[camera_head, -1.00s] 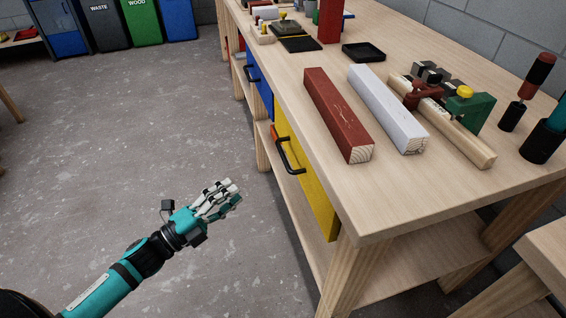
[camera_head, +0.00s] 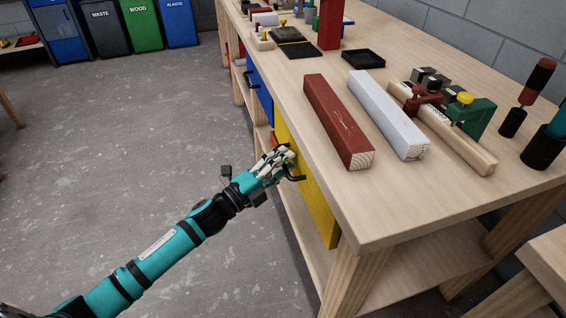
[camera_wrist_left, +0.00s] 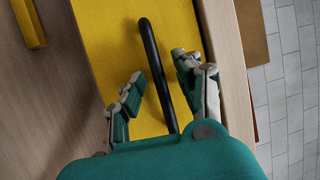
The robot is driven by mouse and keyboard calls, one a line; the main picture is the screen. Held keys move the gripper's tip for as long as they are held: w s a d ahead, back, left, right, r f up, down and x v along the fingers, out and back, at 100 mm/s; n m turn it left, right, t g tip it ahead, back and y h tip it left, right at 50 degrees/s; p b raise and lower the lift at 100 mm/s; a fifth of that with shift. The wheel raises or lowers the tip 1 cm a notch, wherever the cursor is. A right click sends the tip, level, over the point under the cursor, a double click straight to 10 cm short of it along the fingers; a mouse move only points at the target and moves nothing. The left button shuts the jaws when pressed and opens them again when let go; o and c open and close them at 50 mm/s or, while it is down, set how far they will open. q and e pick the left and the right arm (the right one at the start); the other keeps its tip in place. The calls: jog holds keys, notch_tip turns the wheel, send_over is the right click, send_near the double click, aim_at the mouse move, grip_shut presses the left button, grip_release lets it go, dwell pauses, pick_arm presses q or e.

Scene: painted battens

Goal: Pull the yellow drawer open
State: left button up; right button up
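The yellow drawer (camera_head: 307,191) sits in the front of the wooden workbench, its face flush with the bench as far as I can see. It also fills the middle of the left wrist view (camera_wrist_left: 105,30). Its black bar handle (camera_wrist_left: 157,70) runs between the fingers of my left gripper (camera_wrist_left: 158,88). The fingers are apart on both sides of the bar, with gaps visible. In the head view my left gripper (camera_head: 283,162) is at the handle and hides most of it. My right gripper is not in view.
On the bench top (camera_head: 310,130) lie a red batten (camera_head: 336,120), a white batten (camera_head: 387,114) and a clamp on a bare batten (camera_head: 445,125). A blue drawer (camera_head: 260,88) is farther along. The floor left of the bench is clear.

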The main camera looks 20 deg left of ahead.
pick_arm(q)
grip_shut()
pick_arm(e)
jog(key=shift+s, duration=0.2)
pick_arm(q)
jog(key=shift+s+f, duration=0.1)
dwell(0.4)
